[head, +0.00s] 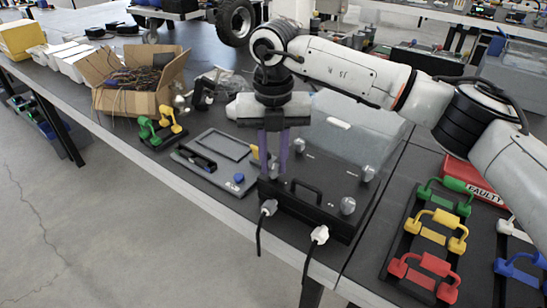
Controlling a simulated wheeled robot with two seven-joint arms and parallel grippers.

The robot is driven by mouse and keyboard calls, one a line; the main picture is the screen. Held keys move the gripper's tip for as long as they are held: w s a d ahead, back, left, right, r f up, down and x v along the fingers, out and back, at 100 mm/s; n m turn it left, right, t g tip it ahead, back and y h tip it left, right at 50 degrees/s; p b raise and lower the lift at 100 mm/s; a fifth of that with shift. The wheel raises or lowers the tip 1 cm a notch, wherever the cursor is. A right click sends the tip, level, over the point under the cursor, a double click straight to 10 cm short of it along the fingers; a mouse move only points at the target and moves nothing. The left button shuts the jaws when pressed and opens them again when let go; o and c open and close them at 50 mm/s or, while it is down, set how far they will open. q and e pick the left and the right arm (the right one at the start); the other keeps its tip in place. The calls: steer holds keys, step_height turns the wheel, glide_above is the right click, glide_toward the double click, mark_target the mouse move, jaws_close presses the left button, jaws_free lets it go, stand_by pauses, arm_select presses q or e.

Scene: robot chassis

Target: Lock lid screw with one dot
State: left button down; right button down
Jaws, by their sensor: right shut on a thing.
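A black case lid (318,192) with a handle (306,190) lies at the bench's front edge. Three grey lid screws show: one at the back (300,147), one at the right (368,173) and one at the front right (347,205). Dots on them are too small to make out. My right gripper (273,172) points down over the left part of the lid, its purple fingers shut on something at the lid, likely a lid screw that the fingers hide. My left gripper is not in view.
Two plugs with cables, one grey (269,207) and one white (319,234), sit at the case's front. A grey panel (216,158) lies to its left, a clear cover (345,135) behind. Coloured handles (436,222) stand at the right; a cardboard box (140,98) stands farther left.

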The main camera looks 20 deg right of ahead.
mark_target(273, 166)
steer(key=m, duration=0.4)
steer(key=shift+m, duration=0.4)
stand_by(0.4)
steer(key=c, duration=1.6)
jaws_free()
steer(key=shift+o, duration=0.2)
steer(key=shift+r, duration=0.1)
step_height(273, 166, up, 10)
steer(key=shift+p, duration=0.3)
